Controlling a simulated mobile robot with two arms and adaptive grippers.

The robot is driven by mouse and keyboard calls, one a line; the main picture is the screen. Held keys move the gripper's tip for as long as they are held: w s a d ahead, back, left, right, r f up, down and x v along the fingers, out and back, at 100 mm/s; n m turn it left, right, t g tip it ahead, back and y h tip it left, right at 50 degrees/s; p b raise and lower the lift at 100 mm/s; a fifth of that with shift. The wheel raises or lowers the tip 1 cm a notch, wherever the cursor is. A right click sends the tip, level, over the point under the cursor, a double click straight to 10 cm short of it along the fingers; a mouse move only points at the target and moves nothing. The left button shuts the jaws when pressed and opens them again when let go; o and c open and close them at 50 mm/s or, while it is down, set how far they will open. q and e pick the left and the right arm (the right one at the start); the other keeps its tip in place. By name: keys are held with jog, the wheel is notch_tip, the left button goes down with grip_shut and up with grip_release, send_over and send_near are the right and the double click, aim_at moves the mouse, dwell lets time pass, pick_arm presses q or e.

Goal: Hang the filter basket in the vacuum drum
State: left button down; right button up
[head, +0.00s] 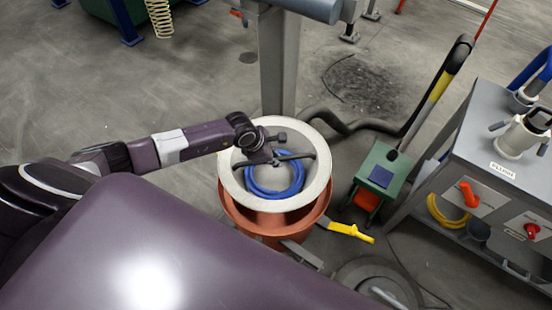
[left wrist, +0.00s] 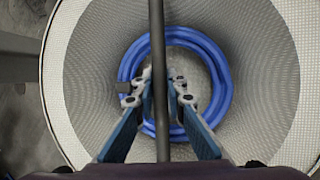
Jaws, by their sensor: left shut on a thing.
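The filter basket is pale and round with a wide rim (head: 232,188); its fine mesh wall fills the left wrist view (left wrist: 88,85). A dark handle bar (left wrist: 157,50) crosses its mouth. My left gripper (head: 277,158) is over the basket, and its two fingers (left wrist: 158,92) are shut on the bar from both sides. A coiled blue hose (head: 252,184) shows inside the basket's outline. The orange-red vacuum drum (head: 240,215) is directly below, its far side hidden by the basket. I cannot tell whether the basket rests on the drum. My right gripper is out of view.
A grey post (head: 277,70) stands close behind the drum. A green wheeled unit (head: 383,175) with a black hose is to the right, near a grey cart (head: 470,150). A yellow-handled lever (head: 350,232) sticks out at the drum's lower right. Open floor lies at left.

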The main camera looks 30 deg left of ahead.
pick_arm(q)
jog(key=shift+w+f+b, duration=0.1)
jog(key=shift+f+b, duration=1.25)
jog(key=shift+f, duration=0.3)
jog(key=shift+f+b, duration=1)
jog(key=shift+f, duration=0.1)
jog(key=shift+f+b, duration=0.75)
jog(key=shift+f, duration=0.15)
jog(key=shift+f+b, duration=0.5)
jog(key=shift+f, duration=0.4)
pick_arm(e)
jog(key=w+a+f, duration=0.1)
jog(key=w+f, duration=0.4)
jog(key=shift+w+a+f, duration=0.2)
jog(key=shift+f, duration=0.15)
pick_arm(q)
jog(key=shift+f+b, duration=0.1)
jog(key=shift+b, duration=0.25)
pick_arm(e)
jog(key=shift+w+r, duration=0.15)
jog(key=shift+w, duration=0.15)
